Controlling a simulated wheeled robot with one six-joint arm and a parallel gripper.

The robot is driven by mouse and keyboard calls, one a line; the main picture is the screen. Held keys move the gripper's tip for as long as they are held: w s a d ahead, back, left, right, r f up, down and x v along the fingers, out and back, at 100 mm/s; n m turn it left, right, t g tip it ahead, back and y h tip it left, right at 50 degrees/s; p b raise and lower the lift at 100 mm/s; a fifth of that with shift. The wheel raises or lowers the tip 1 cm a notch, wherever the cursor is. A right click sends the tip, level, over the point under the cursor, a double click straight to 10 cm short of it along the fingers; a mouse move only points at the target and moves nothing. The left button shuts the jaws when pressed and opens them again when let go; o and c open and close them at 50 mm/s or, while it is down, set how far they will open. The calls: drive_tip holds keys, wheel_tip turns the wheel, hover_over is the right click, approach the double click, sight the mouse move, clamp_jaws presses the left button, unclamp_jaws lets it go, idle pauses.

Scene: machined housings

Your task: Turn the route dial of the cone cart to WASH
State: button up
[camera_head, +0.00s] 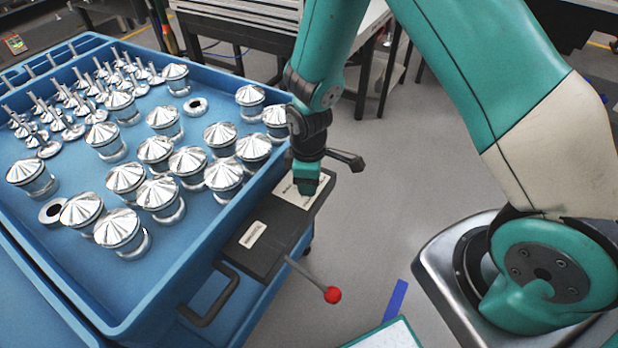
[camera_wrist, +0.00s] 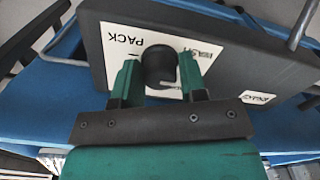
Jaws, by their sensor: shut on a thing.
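The blue cone cart (camera_head: 160,318) fills the left of the head view. A dark control box (camera_head: 262,262) is fixed to its side and also shows in the wrist view (camera_wrist: 92,52). The route dial is a round black knob (camera_wrist: 158,62) on a white plate with PACK (camera_wrist: 122,38) at the left and WASH (camera_wrist: 203,56) at the right, both lettered upside down. A small light mark shows low on the knob; where it points is unclear. My gripper (camera_wrist: 160,78) is shut on the dial, one green finger on each side. In the head view my gripper (camera_head: 307,190) hides the knob.
A lever with a red ball (camera_head: 332,294) sticks out from the box. A black handle (camera_head: 208,308) is on the cart's near side. Shiny cone-topped parts (camera_head: 158,193) and smaller stemmed parts stand in the cart. Grey floor (camera_head: 370,220) is clear right of the box.

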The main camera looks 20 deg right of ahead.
drive_tip(key=shift+w+d, duration=0.1)
drive_tip(key=shift+w, duration=0.05)
drive_tip(key=o, duration=0.9)
wheel_tip(320, 180, up, 18)
drive_tip(key=shift+f, duration=0.25)
drive_tip(key=s+a+r, duration=0.1)
drive_tip(key=s+r, duration=0.1)
drive_tip(key=s, duration=0.1)
drive_tip(key=s+r+m+y, duration=0.1)
drive_tip(key=s+r, duration=0.1)
drive_tip(key=r, duration=0.1)
drive_tip(key=s+a+r+m+y+p, duration=0.1)
drive_tip(key=s+r, duration=0.2)
drive_tip(key=shift+s+a+r, duration=0.15)
drive_tip(key=shift+s+a, duration=0.15)
drive_tip(key=shift+s, duration=0.05)
drive_tip(key=s+r+m, duration=0.1)
drive_tip(key=s, duration=0.2)
drive_tip(key=s+a+r+m+y, duration=0.1)
drive_tip(key=s+r, duration=0.1)
drive_tip(key=s, duration=0.2)
drive_tip(key=s+r+y, duration=0.1)
drive_tip(key=s, duration=0.2)
drive_tip(key=shift+s+a+r+m+p, duration=0.25)
drive_tip(key=shift+a+r+m+p, duration=0.1)
drive_tip(key=shift+a+m, duration=0.05)
